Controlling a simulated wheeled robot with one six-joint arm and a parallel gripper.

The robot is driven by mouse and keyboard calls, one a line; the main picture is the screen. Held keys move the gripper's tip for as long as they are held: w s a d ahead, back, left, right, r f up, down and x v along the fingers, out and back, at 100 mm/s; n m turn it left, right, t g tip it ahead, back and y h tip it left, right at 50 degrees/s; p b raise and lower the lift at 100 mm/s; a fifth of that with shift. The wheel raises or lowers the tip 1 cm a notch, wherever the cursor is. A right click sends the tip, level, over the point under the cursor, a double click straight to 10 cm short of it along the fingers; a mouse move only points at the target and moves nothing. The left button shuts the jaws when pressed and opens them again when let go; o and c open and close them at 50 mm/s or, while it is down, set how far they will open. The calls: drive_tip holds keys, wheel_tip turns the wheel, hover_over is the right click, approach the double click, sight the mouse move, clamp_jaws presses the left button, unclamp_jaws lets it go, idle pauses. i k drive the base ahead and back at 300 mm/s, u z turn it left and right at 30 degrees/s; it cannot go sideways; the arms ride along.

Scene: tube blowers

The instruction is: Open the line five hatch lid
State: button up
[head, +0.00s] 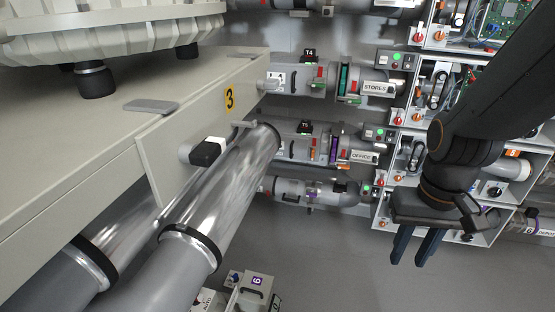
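The line tagged T5 (305,127) is a grey horizontal tube run on the back wall, in the middle of the view, with an OFFICE sign (364,156) at its right end. A grey tube section (294,148) with small dark handle-like parts sits below the tag. Its hatch lid is too small to tell apart, and I cannot tell whether it is open. My gripper (415,246) hangs at the right, fingers pointing down, with a gap between its two dark blue fingers and nothing visible between them. In the picture it is right of and below the T5 line, apart from it.
Open shelves with controls (432,85) stand at right.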

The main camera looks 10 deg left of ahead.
sight(291, 147)
drive_tip(key=u, duration=0.5)
drive_tip(key=k, duration=1.2)
drive_tip(key=z, duration=0.05)
drive_tip(key=i, duration=0.55)
drive_tip(key=z, duration=0.75)
drive_tip(key=i, duration=1.55)
drive_tip(key=u, duration=0.25)
